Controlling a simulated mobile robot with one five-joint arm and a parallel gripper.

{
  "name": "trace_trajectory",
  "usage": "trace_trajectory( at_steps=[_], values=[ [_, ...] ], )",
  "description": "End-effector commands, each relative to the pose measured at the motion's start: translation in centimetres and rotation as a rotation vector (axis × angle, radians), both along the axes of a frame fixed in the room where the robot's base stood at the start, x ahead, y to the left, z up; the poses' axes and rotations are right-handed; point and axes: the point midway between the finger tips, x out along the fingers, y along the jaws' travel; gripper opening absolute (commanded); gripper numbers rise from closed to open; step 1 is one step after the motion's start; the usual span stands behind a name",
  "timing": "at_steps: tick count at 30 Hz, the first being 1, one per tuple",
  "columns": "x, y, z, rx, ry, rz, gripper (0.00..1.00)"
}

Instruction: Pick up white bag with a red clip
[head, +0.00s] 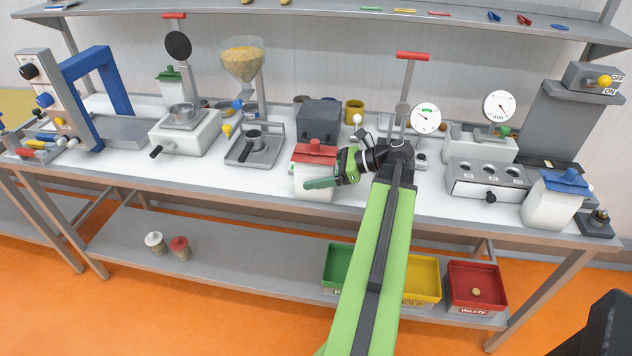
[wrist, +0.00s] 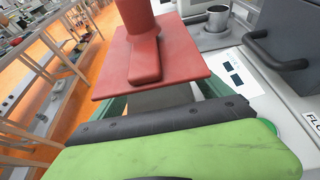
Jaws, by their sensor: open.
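The white bag (head: 313,191) with a red clip (head: 316,153) stands upright near the front edge of the workbench, left of my arm. My gripper (head: 322,180) is open at the bag, just below the red clip, with a green finger across the bag's front. The far finger is mostly hidden. I cannot tell whether the fingers touch the bag.
A dark grey box (head: 318,118) stands right behind the bag. A portafilter stand (head: 256,150) is to its left, and a dial gauge (head: 426,118) is behind my wrist. A white bag with a blue clip (head: 550,205) stands far right. Green, yellow and red bins sit on the lower shelf.

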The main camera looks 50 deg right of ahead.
Motion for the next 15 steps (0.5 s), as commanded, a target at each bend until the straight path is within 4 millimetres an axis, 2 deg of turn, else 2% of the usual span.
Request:
trace_trajectory(
  at_steps=[7, 15],
  values=[
    [0.44, 0.26, -0.21, 0.0, 0.0, -0.001, 0.89],
    [0.4, 0.22, -0.21, 0.0, 0.0, -0.001, 0.54]
  ],
)
